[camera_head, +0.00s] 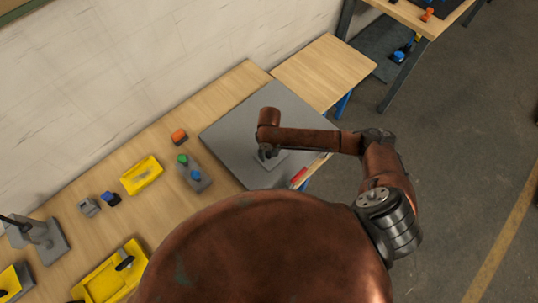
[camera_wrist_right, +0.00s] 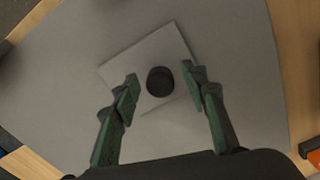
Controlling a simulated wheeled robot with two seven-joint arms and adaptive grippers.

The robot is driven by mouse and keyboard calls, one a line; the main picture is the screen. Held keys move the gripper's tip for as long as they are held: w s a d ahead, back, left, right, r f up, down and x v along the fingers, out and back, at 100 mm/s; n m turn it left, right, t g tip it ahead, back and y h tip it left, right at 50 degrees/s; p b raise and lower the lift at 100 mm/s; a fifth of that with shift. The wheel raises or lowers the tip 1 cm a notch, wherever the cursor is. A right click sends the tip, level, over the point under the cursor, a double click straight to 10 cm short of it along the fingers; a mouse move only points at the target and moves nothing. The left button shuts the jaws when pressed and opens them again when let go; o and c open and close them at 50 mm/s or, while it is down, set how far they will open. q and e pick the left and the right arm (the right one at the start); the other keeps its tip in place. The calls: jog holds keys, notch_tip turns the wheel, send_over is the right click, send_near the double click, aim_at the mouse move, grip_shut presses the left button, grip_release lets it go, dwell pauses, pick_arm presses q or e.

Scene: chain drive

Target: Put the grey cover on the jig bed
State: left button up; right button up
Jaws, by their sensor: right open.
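The grey cover (camera_wrist_right: 150,52) is a flat square plate with a dark round knob (camera_wrist_right: 160,81) in its middle. It lies on a large grey mat; in the head view (camera_head: 287,161) my right gripper partly hides it. My right gripper (camera_head: 267,155) is open over the cover. In the right wrist view its two green-padded fingers (camera_wrist_right: 162,84) stand on either side of the knob, with gaps visible. A grey fixture (camera_head: 199,181) with a green and a blue top stands left of the mat; I cannot tell whether it is the jig bed. My left gripper is out of view.
The grey mat (camera_head: 235,125) is mostly clear. A red item (camera_head: 298,176) lies at its near edge. Left of it are an orange block (camera_head: 179,136), a yellow tray (camera_head: 142,174), a blue-topped block (camera_head: 111,198), a larger yellow bin (camera_head: 100,284) and a grey stand (camera_head: 45,240).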

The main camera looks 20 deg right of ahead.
aim_at(269, 153)
notch_tip(269, 153, up, 10)
jog(key=shift+r, duration=0.25)
